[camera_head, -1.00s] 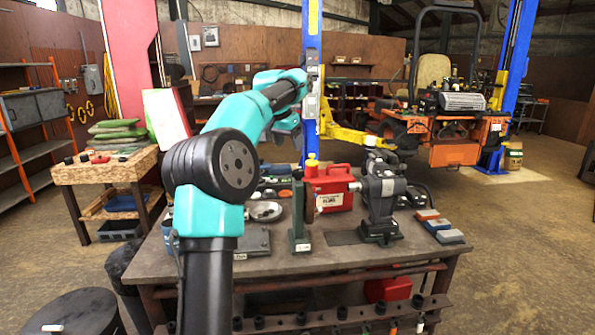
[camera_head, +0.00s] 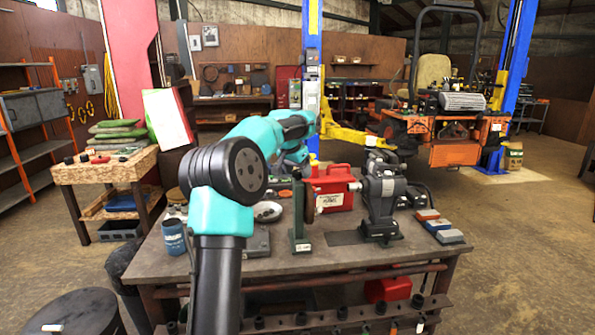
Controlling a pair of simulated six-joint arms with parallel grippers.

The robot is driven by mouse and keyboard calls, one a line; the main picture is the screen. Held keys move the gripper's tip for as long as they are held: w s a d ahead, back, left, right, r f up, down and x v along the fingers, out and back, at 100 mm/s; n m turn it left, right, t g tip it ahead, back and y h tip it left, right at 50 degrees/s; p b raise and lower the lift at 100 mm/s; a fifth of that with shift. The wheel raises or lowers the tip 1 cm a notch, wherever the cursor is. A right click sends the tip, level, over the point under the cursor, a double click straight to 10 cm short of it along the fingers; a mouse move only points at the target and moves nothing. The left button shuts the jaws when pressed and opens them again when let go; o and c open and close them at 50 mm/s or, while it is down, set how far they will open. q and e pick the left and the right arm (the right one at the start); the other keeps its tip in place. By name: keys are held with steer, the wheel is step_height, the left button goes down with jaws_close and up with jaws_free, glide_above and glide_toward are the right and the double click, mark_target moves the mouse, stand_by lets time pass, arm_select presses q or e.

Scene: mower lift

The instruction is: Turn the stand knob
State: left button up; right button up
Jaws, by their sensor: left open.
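A green upright stand (camera_head: 299,228) is on the workbench, with a dark round disc (camera_head: 309,203) at its right side. I cannot make out a separate knob on it. My left arm reaches in from the front, its wrist bent down just above and behind the top of the stand. My left gripper (camera_head: 303,168) is at the end of that wrist, small and partly hidden; it looks open and I see nothing in it. I cannot tell whether it touches the stand. My right gripper is not in view.
On the bench (camera_head: 350,258), a red can (camera_head: 335,190) stands behind the stand and a dark grinder-like machine (camera_head: 381,200) to its right. A blue can (camera_head: 173,237) is at the left and coloured blocks (camera_head: 437,225) at the right. The front bench edge is mostly clear.

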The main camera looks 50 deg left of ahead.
arm_select(q)
steer(key=c, duration=0.9)
steer(key=shift+m, duration=0.5)
steer(key=m+h, duration=0.1)
steer(key=m, duration=0.1)
steer(key=shift+m, duration=0.4)
steer(key=m+h, duration=0.1)
steer(key=m, duration=0.1)
steer(key=m+h, duration=0.1)
steer(key=m, duration=0.1)
steer(key=shift+a+m+g, duration=0.15)
steer(key=shift+m+g, duration=0.15)
steer(key=m, duration=0.2)
steer(key=m+g+h, duration=0.1)
steer(key=m, duration=0.1)
steer(key=shift+w+m+h, duration=0.1)
steer(key=shift+m+h, duration=0.2)
steer(key=shift+m+g, duration=0.6)
steer(key=shift+m, duration=0.6)
steer(key=shift+f+m+g+h, duration=0.1)
steer(key=shift+m+g+h, duration=0.2)
steer(key=shift+m, duration=0.3)
